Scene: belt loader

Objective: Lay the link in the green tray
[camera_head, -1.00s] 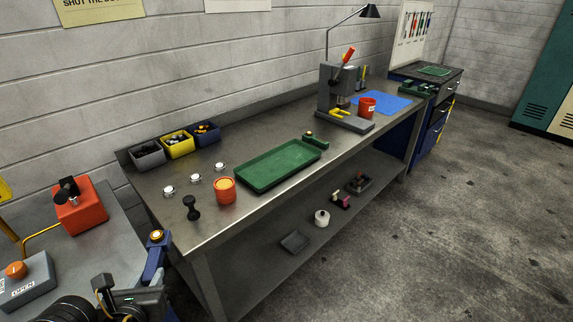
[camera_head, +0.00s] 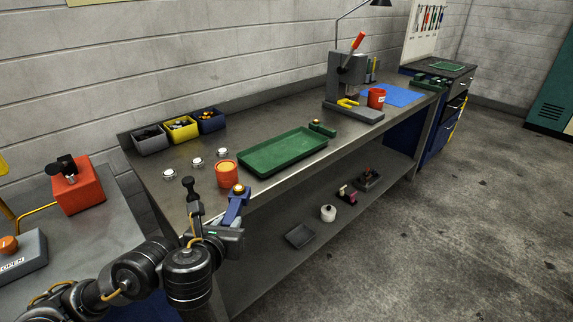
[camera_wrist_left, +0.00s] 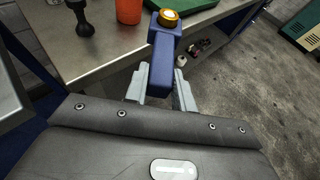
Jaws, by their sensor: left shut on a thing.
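The link is a blue bar with a brass-coloured round end (camera_head: 236,207), held at the front edge of the bench. My left gripper (camera_head: 229,226) is shut on it. In the left wrist view the link (camera_wrist_left: 162,62) points away between the two fingers (camera_wrist_left: 160,90). The green tray (camera_head: 283,153) lies flat on the bench, farther back and to the right of the link, and looks empty. A corner of it shows at the top of the left wrist view (camera_wrist_left: 185,9). My right gripper is not in view.
Several small white-topped parts and three bins (camera_head: 180,130) are behind. A press (camera_head: 346,85) stands beyond the tray.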

